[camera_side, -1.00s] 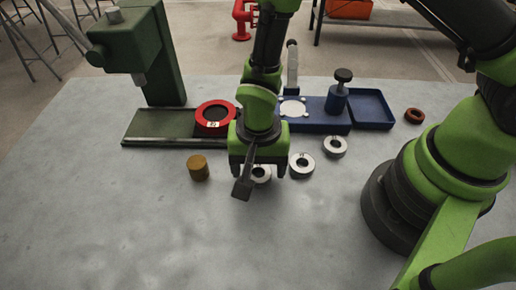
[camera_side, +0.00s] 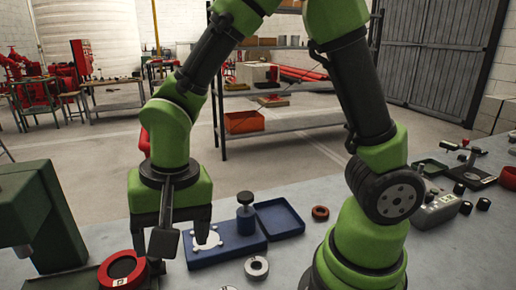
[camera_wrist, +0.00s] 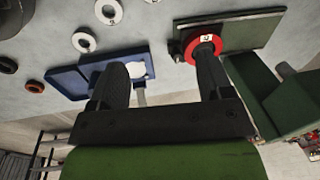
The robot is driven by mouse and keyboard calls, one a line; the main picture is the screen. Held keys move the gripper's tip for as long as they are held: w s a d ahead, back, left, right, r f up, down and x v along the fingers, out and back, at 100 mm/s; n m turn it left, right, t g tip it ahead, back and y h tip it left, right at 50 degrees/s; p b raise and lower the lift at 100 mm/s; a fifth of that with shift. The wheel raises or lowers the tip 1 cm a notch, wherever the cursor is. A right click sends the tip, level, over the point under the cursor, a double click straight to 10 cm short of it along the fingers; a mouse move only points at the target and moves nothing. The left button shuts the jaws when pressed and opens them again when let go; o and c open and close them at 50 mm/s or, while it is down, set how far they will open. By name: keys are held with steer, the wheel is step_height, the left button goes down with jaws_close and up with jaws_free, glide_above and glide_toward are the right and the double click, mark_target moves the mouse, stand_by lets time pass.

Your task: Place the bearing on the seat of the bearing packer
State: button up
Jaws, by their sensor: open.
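Silver bearing rings lie flat on the bench. One bearing (camera_side: 256,268) is in front of the blue base in the side view; another is cut by the bottom edge. The wrist view shows a bearing (camera_wrist: 84,40) and others near its top edge. The blue base (camera_side: 228,254), apparently the bearing packer, carries a round white plate (camera_side: 205,241), with no bearing visible on it, and a blue post with a black knob (camera_side: 246,200). My gripper (camera_side: 170,246) is open and empty, raised above the bench, left of the white plate in the side view.
A red ring (camera_side: 122,270) with a label sits on a dark green plate (camera_wrist: 250,32), beside a green press (camera_side: 38,215). A blue tray (camera_side: 279,219) adjoins the base. A small brown-red ring (camera_side: 320,213) lies to the right. Open bench lies between these and the bearings.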

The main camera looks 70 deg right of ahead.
steer(key=s+d+r+n+t, duration=0.1)
steer(key=s+d+r+t, duration=0.1)
steer(key=s+d+r, duration=0.2)
steer(key=s+d+r+n+t+y, duration=0.1)
steer(key=s+d+r+n+t, duration=0.1)
steer(key=s+d+r, duration=0.3)
step_height(320, 180, up, 4)
steer(key=shift+s+r+n+t, duration=0.2)
steer(key=shift+s+n+t, duration=0.15)
steer(key=shift+t, duration=0.45)
steer(key=shift+o, duration=0.4)
steer(key=shift+s+r, duration=0.1)
steer(key=shift+s, duration=0.25)
